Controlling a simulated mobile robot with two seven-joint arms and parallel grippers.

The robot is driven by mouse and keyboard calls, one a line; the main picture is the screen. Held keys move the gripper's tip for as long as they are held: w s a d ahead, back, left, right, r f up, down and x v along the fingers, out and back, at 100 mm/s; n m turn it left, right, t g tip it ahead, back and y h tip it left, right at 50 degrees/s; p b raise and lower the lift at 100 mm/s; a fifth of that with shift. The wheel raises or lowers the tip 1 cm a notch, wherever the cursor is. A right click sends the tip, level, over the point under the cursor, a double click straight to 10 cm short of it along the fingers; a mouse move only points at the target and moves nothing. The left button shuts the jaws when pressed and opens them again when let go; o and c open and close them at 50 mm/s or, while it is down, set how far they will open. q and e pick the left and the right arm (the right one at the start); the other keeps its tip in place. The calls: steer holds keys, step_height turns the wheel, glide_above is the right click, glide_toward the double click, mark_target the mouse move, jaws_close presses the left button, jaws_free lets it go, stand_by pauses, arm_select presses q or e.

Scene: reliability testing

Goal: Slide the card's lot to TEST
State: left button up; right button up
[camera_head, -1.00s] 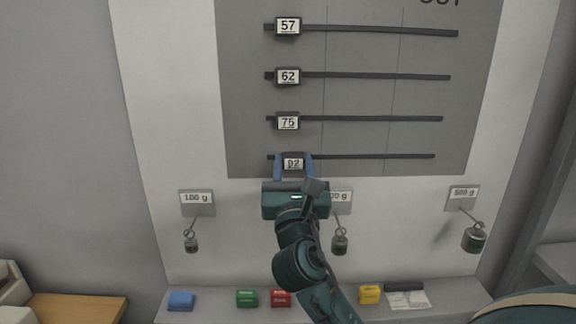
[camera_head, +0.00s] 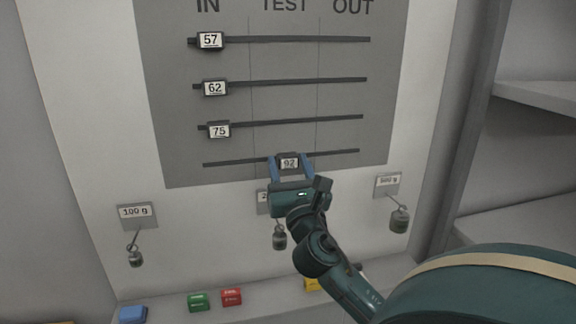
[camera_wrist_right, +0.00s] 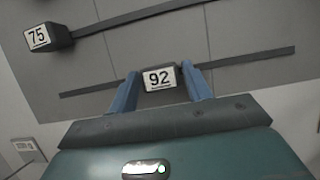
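The grey board (camera_head: 345,100) has columns headed IN, TEST and OUT and several horizontal rails. The 57 slider (camera_head: 210,41), 62 slider (camera_head: 215,88) and 75 slider (camera_head: 219,130) are in the IN column. My left gripper is out of view. No readable card shows now.
Weights hang below the board: a 100 g one (camera_head: 135,258), a middle one (camera_head: 279,238) close to my arm and another on the right (camera_head: 399,219). The ledge holds blue (camera_head: 132,314), green (camera_head: 197,302), red (camera_head: 231,297) and yellow blocks. Shelves (camera_head: 530,100) stand at right.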

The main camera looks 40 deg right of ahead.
steer(key=shift+o, duration=1.2)
steer(key=shift+s, duration=0.1)
steer(key=shift+s+a+f, duration=0.2)
steer(key=shift+s, duration=0.05)
arm_select(q)
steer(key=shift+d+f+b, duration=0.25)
steer(key=shift+b, duration=0.75)
arm_select(e)
steer(key=v, duration=1.2)
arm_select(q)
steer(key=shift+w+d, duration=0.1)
arm_select(e)
steer(key=shift+s+a, duration=0.1)
